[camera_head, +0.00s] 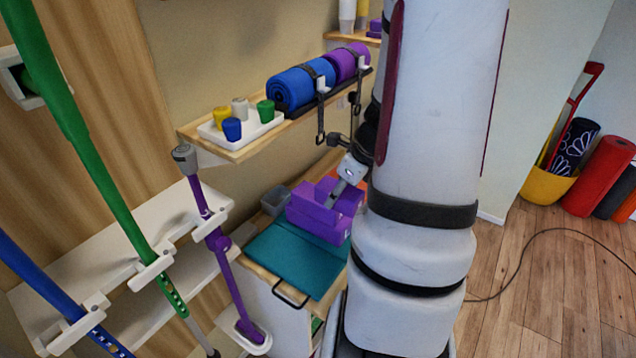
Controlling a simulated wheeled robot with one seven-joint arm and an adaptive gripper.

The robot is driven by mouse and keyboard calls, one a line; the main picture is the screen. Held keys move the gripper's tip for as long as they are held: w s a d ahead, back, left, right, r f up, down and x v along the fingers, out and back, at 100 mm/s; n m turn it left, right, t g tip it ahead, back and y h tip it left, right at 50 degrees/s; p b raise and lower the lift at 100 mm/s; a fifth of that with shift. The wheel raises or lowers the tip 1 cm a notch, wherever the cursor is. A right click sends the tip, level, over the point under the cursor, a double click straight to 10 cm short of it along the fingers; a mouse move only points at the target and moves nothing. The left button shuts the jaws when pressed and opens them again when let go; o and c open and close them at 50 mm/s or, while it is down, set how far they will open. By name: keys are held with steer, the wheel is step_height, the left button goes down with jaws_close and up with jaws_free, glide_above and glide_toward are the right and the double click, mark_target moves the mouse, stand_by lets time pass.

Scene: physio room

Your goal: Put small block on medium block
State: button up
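Purple blocks (312,221) sit together at the back of the teal mat (290,258) on the low cabinet. A further purple piece (349,198) shows at their right. They overlap in this view, so I cannot tell clearly which is the small and which the medium block. My gripper (335,194) points down among the purple blocks, with a grey finger showing against them. Its fingertips are partly hidden, and I cannot tell whether it holds a block. My white arm hides what lies to the right.
Above, a wooden shelf (236,151) holds a white tray (212,134) with coloured cups, and blue (298,88) and purple rolls (345,65). Straps hang near my wrist. The mat's front is clear.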

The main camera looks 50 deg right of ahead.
steer(key=w+d, duration=0.1)
steer(key=w, duration=0.2)
steer(key=w+d, duration=0.1)
steer(key=w, duration=0.2)
steer(key=w+d+f+p, duration=0.1)
steer(key=w, duration=0.1)
steer(key=shift+w+d, duration=0.25)
steer(key=shift+w, duration=0.15)
steer(key=shift+f+p, duration=0.3)
steer(key=shift+f, duration=1.4)
steer(key=shift+f, duration=0.2)
steer(key=o, duration=1.1)
steer(key=shift+o, duration=0.2)
steer(key=v, duration=1.2)
steer(key=shift+r, duration=0.25)
